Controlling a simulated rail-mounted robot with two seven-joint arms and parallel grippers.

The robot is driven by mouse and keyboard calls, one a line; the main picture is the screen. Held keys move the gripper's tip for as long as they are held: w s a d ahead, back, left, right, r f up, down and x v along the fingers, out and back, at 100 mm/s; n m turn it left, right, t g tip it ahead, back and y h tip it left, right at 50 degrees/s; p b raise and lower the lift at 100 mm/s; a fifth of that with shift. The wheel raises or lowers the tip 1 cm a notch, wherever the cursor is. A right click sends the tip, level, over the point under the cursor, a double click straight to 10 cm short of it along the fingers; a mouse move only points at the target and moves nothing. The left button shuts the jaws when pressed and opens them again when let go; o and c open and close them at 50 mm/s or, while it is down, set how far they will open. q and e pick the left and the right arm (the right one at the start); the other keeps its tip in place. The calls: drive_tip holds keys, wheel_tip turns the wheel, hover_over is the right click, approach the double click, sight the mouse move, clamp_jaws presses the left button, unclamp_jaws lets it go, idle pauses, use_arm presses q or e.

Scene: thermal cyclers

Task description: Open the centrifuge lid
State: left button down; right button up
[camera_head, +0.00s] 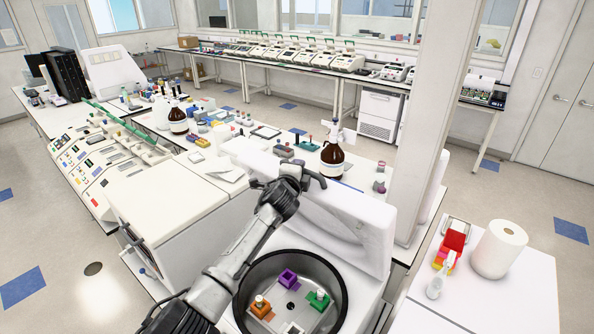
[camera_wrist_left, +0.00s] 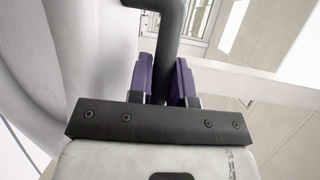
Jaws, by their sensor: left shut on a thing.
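The centrifuge (camera_head: 232,322) stands at the lower middle of the head view. Its round chamber is exposed and holds orange, purple and green rotor buckets. The white lid (camera_head: 350,222) is raised behind the chamber, tilted up and back. My left arm reaches across the left of the chamber to the lid's upper edge. My left gripper (camera_head: 308,178) is there, shut on the dark lid handle. In the left wrist view, the purple fingers (camera_wrist_left: 163,85) sit on both sides of the bent dark handle (camera_wrist_left: 171,30). My right gripper is out of view.
A brown bottle (camera_head: 332,160) stands on the bench just behind the lid. A white pillar (camera_head: 425,110) rises to the right. A paper towel roll (camera_head: 499,249) and a red rack (camera_head: 452,240) stand on the right-hand table. A white box-like instrument (camera_head: 165,215) is left of the centrifuge.

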use_arm(q)
drive_tip(key=shift+r, duration=0.2)
drive_tip(key=c, duration=1.1)
unclamp_jaws()
drive_tip(key=shift+f, duration=0.1)
drive_tip(key=shift+o, duration=0.2)
drive_tip(key=f+b+v, duration=0.1)
drive_tip(key=b+v, duration=0.1)
drive_tip(key=v, duration=1.1)
drive_tip(key=shift+s+r+b, duration=0.3)
drive_tip(key=shift+s+r, duration=0.05)
drive_tip(key=shift+r, duration=0.1)
drive_tip(key=shift+a, duration=0.1)
